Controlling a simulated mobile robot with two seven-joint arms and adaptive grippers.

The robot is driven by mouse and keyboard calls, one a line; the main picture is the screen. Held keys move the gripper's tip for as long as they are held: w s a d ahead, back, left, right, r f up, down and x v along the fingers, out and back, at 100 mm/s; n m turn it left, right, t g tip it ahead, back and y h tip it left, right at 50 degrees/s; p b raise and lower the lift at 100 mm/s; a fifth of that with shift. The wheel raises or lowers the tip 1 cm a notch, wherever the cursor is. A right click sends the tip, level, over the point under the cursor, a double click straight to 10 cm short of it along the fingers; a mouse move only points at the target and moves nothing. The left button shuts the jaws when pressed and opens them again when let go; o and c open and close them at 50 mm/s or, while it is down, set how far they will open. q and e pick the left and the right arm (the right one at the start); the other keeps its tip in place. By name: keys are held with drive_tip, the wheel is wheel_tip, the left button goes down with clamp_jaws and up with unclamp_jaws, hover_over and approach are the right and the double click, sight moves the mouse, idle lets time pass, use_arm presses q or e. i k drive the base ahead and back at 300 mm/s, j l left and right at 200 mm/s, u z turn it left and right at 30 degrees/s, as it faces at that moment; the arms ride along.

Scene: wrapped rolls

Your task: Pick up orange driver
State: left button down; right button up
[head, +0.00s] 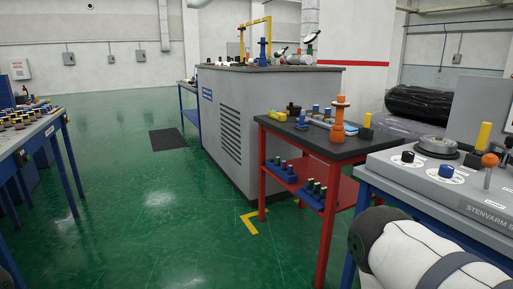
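An orange upright tool-like piece (338,121), spindle-shaped with a wide flat top, stands on the dark top of a red table (325,141) right of centre. It looks like the orange driver, though its exact kind is hard to tell at this size. Nothing holds it. Neither of my grippers shows in the head view, so I cannot see whether they are open or shut.
Small blue, yellow and black items share the red table; its lower shelf (335,185) holds several small cylinders. A grey console (430,180) with an orange-knobbed lever (490,161) stands right. A grey cabinet (235,125) stands behind. Green floor (150,220) lies open left of centre.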

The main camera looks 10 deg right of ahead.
sight(338, 125)
drive_tip(key=i+j+z, duration=0.1)
drive_tip(key=i+z, duration=0.15)
drive_tip(key=i, duration=0.25)
drive_tip(key=i+j+z, duration=0.15)
drive_tip(key=i+z, duration=0.15)
drive_tip(key=i, duration=0.2)
drive_tip(key=i+j+z, duration=0.25)
drive_tip(key=i, duration=0.2)
drive_tip(key=i+j+z, duration=0.3)
drive_tip(key=i+j, duration=0.1)
drive_tip(key=i, duration=0.05)
